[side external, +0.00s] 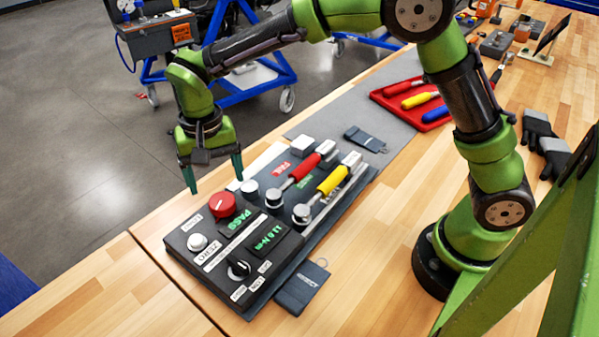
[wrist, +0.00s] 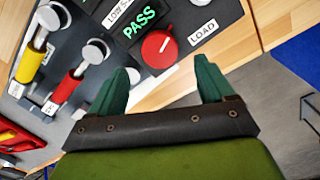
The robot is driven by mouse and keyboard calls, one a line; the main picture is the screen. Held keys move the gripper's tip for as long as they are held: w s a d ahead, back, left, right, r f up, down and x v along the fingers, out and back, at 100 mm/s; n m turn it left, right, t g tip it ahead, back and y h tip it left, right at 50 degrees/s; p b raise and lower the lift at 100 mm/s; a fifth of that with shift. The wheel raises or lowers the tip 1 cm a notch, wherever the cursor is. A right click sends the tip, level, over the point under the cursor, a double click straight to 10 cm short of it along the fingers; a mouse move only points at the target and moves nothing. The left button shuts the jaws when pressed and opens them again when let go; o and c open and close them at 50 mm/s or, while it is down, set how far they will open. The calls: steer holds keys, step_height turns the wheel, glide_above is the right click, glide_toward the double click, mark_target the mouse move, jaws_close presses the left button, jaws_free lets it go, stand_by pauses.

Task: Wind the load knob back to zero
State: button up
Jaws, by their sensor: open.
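The red load knob (side external: 222,204) sits at the far left corner of the black tester box, with a white pointer line on its top. In the wrist view the red knob (wrist: 157,49) lies ahead of my fingertips, beside the LOAD label (wrist: 202,32); its line points up and slightly right. My gripper (side external: 216,186) is open and empty, fingers pointing down, just above and behind the knob. In the wrist view my gripper (wrist: 167,66) has its fingers spread apart, not around the knob. A green PASS display (side external: 232,217) and a green torque readout (side external: 266,238) are lit.
A silver ZERO button (side external: 197,242) and a black selector (side external: 239,268) are on the box. Red-handled (side external: 306,165) and yellow-handled (side external: 334,180) torque wrenches lie beside the knob. A red tray (side external: 405,97) holds several tools farther back. The front bench wood is clear.

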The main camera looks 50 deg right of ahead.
mark_target(221, 200)
step_height(221, 200, down, 6)
steer(key=shift+f, duration=0.1)
steer(key=shift+c, duration=0.3)
steer(key=c, duration=1)
steer(key=shift+n, duration=0.3)
steer(key=n, duration=0.9)
steer(key=shift+n, duration=2)
